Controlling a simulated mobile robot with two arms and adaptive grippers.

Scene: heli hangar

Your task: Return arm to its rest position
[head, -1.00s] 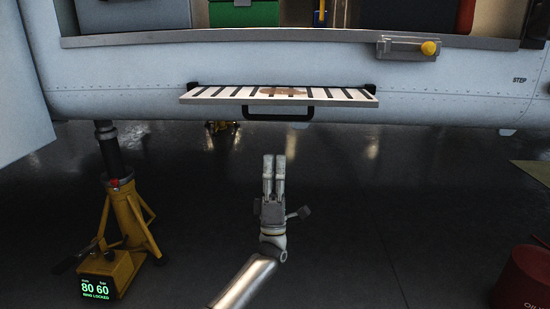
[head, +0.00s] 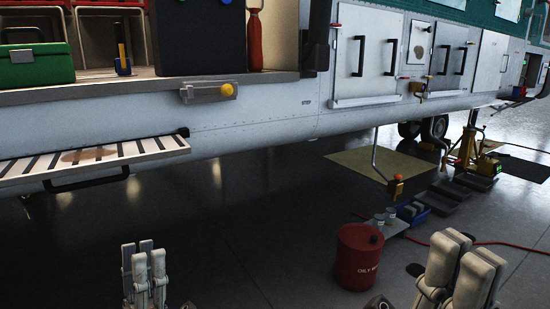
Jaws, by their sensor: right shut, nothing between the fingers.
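My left gripper (head: 144,272) shows at the bottom left of the head view, fingers pointing up. Its fingers stand close together, with nothing visible in them; whether they fully meet is unclear. My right gripper (head: 463,274) is at the bottom right, shut and empty, its fingers also pointing up. Both are over the dark floor, seen apart from the helicopter and the fold-out step (head: 100,156). The step has black strips and a brown stain, and sticks out from the fuselage at the left. Most of both arms is out of the picture.
A red oily-waste can (head: 359,262) stands on the floor between my grippers in the picture. Behind it are a blue tray (head: 412,213), a red hose (head: 507,243) and a yellow jack (head: 470,148). The helicopter's side (head: 270,137) crosses the view. A yellow-knobbed latch (head: 208,93) protrudes from it.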

